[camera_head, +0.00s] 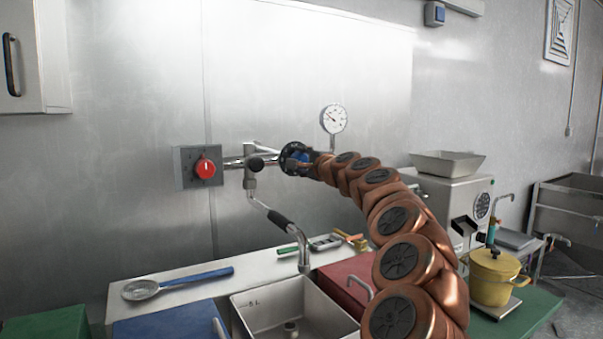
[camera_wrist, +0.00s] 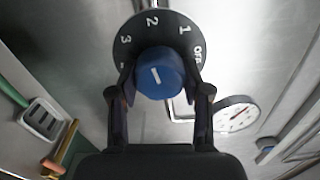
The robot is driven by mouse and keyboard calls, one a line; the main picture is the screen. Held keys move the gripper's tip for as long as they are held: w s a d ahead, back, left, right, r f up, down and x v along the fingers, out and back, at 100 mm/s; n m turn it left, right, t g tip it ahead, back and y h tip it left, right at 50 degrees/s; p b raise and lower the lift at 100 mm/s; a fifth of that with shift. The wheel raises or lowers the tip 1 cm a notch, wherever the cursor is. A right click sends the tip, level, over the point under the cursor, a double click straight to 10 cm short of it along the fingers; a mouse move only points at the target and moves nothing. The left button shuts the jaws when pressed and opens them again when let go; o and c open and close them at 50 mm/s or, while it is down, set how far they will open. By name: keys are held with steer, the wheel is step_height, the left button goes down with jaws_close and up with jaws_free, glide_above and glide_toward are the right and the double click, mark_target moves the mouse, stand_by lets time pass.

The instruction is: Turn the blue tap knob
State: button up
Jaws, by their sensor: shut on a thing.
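The blue tap knob (camera_wrist: 160,75) sits on a round black dial plate (camera_wrist: 152,27) marked OFF, 1, 2 and 3. A white line on the knob's face is tilted in the wrist view. My gripper (camera_wrist: 160,90) has its two fingers on either side of the knob and is shut on it. In the head view my arm reaches to the wall pipe, and my gripper (camera_head: 301,163) is at the dial plate (camera_head: 291,157). There the knob is mostly hidden behind the gripper.
A red knob (camera_head: 207,168) on a grey box is left of the pipe. A pressure gauge (camera_head: 333,119) stands just right of the dial. Below are a faucet spout (camera_head: 303,250), a sink (camera_head: 262,311) and a counter with a blue-handled strainer (camera_head: 180,283).

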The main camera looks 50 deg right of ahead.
steer(key=n+b, duration=0.4)
steer(key=shift+f+n+b, duration=0.2)
steer(key=shift+n+b, duration=0.1)
steer(key=shift+n, duration=0.1)
steer(key=n+b, duration=0.2)
steer(key=shift+w+n, duration=0.1)
steer(key=shift+n, duration=0.2)
steer(key=shift+a+r+n+b, duration=0.1)
steer(key=shift+r+n+b, duration=0.15)
steer(key=shift+n+b, duration=0.95)
steer(key=shift+r+n, duration=0.1)
steer(key=shift+n, duration=0.3)
steer(key=o, duration=1.2)
steer(key=shift+c, duration=0.2)
steer(key=shift+s, duration=0.2)
